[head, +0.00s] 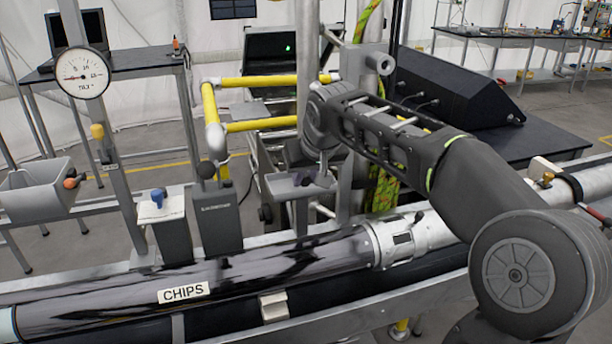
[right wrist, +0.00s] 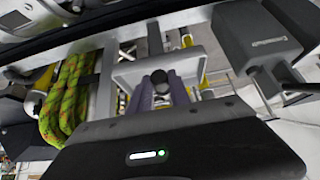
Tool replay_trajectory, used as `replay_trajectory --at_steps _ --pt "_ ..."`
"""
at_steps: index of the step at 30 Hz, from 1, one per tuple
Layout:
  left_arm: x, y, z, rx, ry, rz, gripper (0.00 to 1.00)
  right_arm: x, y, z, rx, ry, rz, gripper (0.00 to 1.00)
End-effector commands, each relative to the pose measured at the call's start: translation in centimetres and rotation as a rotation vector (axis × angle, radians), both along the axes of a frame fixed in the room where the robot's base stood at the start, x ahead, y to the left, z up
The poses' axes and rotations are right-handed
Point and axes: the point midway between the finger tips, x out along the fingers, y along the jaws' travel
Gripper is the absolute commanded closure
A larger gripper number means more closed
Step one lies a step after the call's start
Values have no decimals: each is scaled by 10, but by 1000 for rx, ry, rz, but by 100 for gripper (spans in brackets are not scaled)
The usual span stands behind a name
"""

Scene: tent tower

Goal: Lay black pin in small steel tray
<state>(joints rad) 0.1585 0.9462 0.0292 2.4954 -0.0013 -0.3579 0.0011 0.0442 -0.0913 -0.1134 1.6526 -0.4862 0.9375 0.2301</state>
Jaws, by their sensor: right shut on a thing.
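The small steel tray (head: 280,187) is mounted by the upright post in the middle of the head view. It also shows behind my fingers in the right wrist view (right wrist: 125,73). My right gripper (head: 314,178) points down over the tray's right part, largely hidden by its own wrist. In the right wrist view my right gripper (right wrist: 160,90) has its two fingers closed on the black pin (right wrist: 160,77), whose dark round end shows between them. I cannot tell whether the pin touches the tray floor. My left gripper is not in view.
A clear tube labelled CHIPS (head: 130,295) runs across the front. Grey boxes (head: 215,220) stand left of the tray, and yellow rails (head: 262,82) are behind it. A green rope (right wrist: 65,100) hangs close to my gripper. A round gauge (head: 80,74) is at upper left.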

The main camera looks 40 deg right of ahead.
Motion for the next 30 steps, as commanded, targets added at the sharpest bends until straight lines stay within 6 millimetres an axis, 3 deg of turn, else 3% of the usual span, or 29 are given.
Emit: replay_trajectory --at_steps 30 --pt "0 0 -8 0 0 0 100 0 0 -9 0 0 0 100"
